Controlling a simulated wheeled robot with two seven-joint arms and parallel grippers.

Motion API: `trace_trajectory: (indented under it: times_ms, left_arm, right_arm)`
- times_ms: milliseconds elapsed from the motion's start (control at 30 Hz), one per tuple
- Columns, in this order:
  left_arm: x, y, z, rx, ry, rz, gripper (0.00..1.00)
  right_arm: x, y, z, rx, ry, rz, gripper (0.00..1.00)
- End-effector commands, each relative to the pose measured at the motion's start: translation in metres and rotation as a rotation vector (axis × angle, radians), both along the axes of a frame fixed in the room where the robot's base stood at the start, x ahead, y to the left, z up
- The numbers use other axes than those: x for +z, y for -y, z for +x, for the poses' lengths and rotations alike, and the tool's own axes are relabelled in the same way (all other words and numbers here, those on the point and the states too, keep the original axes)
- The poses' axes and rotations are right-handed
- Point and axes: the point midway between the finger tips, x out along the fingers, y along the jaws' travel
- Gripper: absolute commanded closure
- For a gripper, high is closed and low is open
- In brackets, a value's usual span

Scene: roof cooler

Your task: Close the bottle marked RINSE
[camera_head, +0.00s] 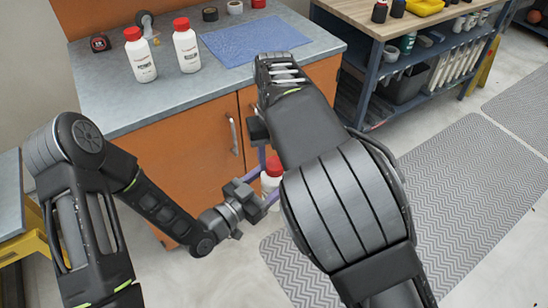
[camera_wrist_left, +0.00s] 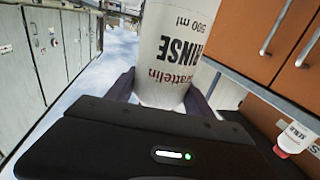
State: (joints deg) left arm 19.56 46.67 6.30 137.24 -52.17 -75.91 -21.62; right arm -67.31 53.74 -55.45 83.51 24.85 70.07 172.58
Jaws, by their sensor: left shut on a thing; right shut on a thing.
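The white bottle (camera_head: 271,185) marked RINSE is held upright in the air in front of the orange cabinet. A red cap (camera_head: 272,164) shows at its top; whether it is seated cannot be told. In the left wrist view the RINSE label on the bottle (camera_wrist_left: 180,50) reads upside down. My left gripper (camera_head: 262,188) is shut around the bottle's body, its purple fingers on either side. My right gripper (camera_head: 264,157) reaches down at the red cap and is shut on it; its forearm hides part of the fingers and the bottle's right side.
Two white bottles with red caps (camera_head: 141,58) (camera_head: 187,48) stand on the grey worktop (camera_head: 150,100), beside a blue mat (camera_head: 255,40). Tape rolls and a tape measure (camera_head: 100,43) lie at the back. The orange cabinet (camera_head: 190,150) has protruding handles close behind the grippers. A shelf bench (camera_head: 350,12) stands right.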

Motion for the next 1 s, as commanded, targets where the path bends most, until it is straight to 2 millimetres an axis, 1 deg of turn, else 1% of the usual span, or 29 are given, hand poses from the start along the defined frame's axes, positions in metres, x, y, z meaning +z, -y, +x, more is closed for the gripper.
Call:
trace_trajectory:
  times_ms: [67, 100, 333, 367, 667, 767, 1000]
  left_arm:
    - [0.000, -0.001, 0.001, 0.002, 0.000, 0.000, 1.00]
    - [0.000, -0.001, 0.001, 0.002, 0.000, 0.000, 1.00]
    - [0.000, 0.000, 0.000, 0.001, 0.000, 0.000, 1.00]
    - [0.000, 0.000, 0.000, 0.001, 0.000, 0.000, 1.00]
    - [0.000, 0.000, 0.000, 0.001, -0.001, 0.000, 1.00]
    - [0.000, 0.000, 0.000, 0.001, -0.001, 0.000, 1.00]
    - [0.000, 0.000, 0.000, 0.000, -0.001, 0.000, 1.00]
  right_arm:
    - [0.000, 0.000, -0.001, 0.002, -0.002, 0.000, 0.95]
    - [0.000, 0.000, -0.001, 0.002, -0.002, 0.000, 0.57]
    - [0.000, 0.000, -0.001, 0.003, -0.002, 0.000, 0.38]
    - [0.000, 0.000, 0.000, 0.003, -0.001, 0.001, 0.37]
    - [0.003, 0.000, 0.000, 0.004, 0.000, 0.001, 0.37]
    - [0.012, -0.001, 0.000, 0.005, 0.001, 0.001, 0.37]
    - [0.041, 0.000, 0.000, 0.004, 0.001, 0.000, 0.37]
